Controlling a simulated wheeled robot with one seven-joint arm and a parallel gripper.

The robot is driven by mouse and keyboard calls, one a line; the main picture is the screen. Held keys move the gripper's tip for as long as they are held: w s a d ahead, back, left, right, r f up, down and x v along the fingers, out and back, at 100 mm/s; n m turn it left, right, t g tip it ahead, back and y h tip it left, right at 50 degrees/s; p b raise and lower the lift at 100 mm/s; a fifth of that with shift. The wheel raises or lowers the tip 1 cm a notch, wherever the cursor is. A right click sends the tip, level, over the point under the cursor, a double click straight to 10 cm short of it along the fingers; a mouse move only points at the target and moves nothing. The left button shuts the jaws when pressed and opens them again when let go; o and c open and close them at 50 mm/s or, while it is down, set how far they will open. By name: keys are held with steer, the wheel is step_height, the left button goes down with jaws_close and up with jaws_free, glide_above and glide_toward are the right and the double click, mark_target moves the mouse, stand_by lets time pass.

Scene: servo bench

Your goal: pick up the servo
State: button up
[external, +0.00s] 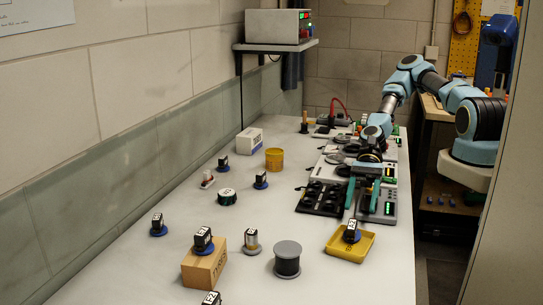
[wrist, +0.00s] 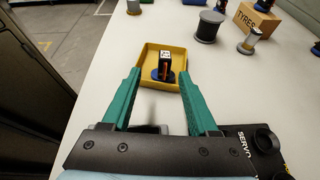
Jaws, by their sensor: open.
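A black servo with a white label on top (external: 351,232) stands upright on a blue round base in a yellow tray (external: 334,250) near the table's right edge. The wrist view shows the same servo (wrist: 165,65) inside the yellow tray (wrist: 150,56), between the two green fingers in the picture. My gripper (external: 363,198) is open and empty, with its fingers spread. It hangs above the right side of the bench, farther back than the tray and apart from the servo. It also fills the lower wrist view (wrist: 160,76).
Similar labelled black blocks stand around: one on a cardboard box (external: 204,260), several on the table. A dark spool (external: 287,262) stands left of the tray. Black holders (external: 322,199) and a grey device (external: 378,208) sit near my gripper.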

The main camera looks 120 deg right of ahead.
mark_target(354, 220)
steer(key=shift+x, duration=0.8)
steer(key=shift+w+a+p, duration=0.35)
steer(key=shift+w+p, duration=0.05)
steer(key=shift+w, duration=0.1)
steer(key=p+x, duration=0.1)
steer(key=x, duration=0.2)
steer(key=shift+w+d, duration=0.1)
steer(key=shift+w, duration=0.2)
steer(key=shift+w+a+f, duration=0.25)
steer(key=shift+w+f, duration=0.05)
steer(key=shift+w, duration=0.05)
jaws_close()
